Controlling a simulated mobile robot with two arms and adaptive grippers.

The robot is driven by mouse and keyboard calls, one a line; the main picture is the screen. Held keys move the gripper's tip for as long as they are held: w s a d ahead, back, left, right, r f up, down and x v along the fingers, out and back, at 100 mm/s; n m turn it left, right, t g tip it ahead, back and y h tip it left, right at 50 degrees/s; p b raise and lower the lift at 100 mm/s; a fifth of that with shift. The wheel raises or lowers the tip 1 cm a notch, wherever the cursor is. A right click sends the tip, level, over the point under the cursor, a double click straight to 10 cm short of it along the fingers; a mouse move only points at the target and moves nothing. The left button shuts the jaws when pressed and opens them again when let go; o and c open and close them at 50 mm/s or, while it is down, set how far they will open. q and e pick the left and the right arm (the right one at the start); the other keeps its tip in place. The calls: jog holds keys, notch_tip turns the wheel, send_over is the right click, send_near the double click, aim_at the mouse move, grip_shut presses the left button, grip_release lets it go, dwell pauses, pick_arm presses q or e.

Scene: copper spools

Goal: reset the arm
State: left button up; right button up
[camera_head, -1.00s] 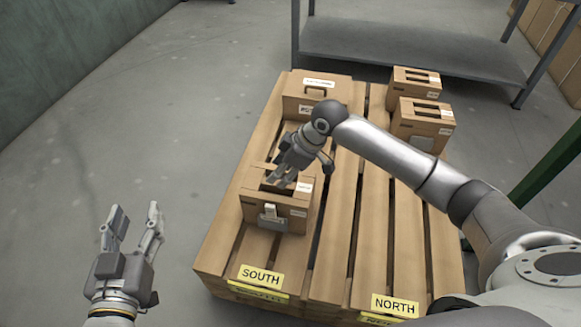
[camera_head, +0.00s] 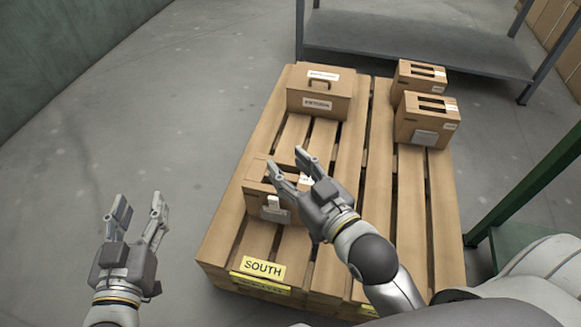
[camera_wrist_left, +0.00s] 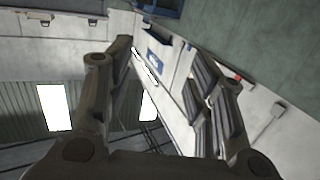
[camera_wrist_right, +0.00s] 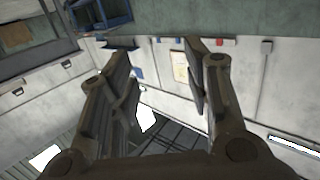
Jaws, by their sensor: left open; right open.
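My right gripper (camera_head: 290,170) is open and empty in the head view. It is raised in front of the near cardboard box (camera_head: 262,207) on the pallet's SOUTH side and hides part of that box. Whether they touch cannot be told. My left gripper (camera_head: 139,212) is open and empty over the floor left of the pallet. The left wrist view shows its spread fingers (camera_wrist_left: 165,75) with only walls and windows beyond. The right wrist view shows the right fingers (camera_wrist_right: 160,75) spread, with nothing between them.
A wooden pallet (camera_head: 376,215) carries a handled box (camera_head: 318,101) at the back left and two slotted boxes, one in front (camera_head: 425,125) and one behind (camera_head: 418,78), at the back right. A grey shelf (camera_head: 415,50) stands behind. A green frame (camera_head: 530,185) is at right. The left floor is clear.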

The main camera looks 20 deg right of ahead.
dwell(0.4)
